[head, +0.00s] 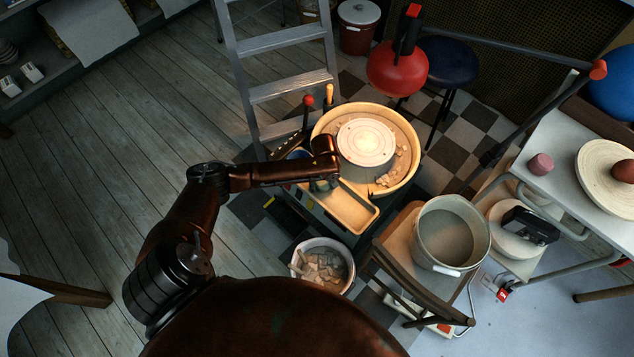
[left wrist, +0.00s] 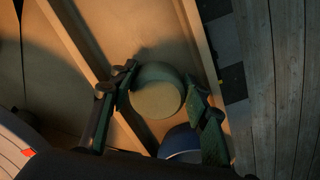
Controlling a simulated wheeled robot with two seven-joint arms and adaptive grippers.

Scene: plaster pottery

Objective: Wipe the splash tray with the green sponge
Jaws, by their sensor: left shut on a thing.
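The splash tray (head: 402,125) is a round cream basin around the pale wheel head (head: 365,140). Clay scraps lie in its right and lower right part. My left gripper (head: 323,185) is over the wheel's rectangular cream side shelf (head: 352,212), at the basin's lower left. In the left wrist view my left gripper (left wrist: 157,95) is shut on a rounded, dull green sponge (left wrist: 157,90), with a finger on each side. A pale, raised-edged surface (left wrist: 135,30) lies below it. I cannot tell whether the sponge touches it. My right gripper is not in view.
A blue rounded thing (left wrist: 182,143) is close beside the sponge. A ladder (head: 285,88) stands behind the wheel. A bucket of clay scraps (head: 323,268) is in front, and a chair with a grey bucket (head: 448,235) is at right. The floor at left is clear.

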